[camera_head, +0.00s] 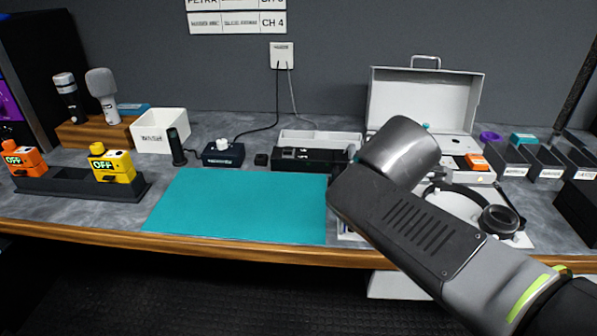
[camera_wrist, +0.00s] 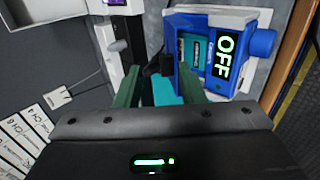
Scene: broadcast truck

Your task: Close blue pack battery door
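The blue pack (camera_wrist: 258,44) shows in the wrist view at upper right, with a lit OFF display on one face. Its battery bay is open beside the display, and a teal battery (camera_wrist: 201,55) shows inside. A blue panel (camera_wrist: 207,18) runs along the bay's upper edge; I cannot tell for sure if it is the door. The right finger is close to the bay side of the pack; contact is unclear. In the head view my arm hides the gripper and the pack.
A teal mat (camera_head: 240,205) lies clear on the bench. A yellow pack (camera_head: 112,166) and an orange pack (camera_head: 24,160) stand in a black dock at left. A black charger (camera_head: 305,160), an open case (camera_head: 424,98) and headphones (camera_head: 500,219) are near my arm.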

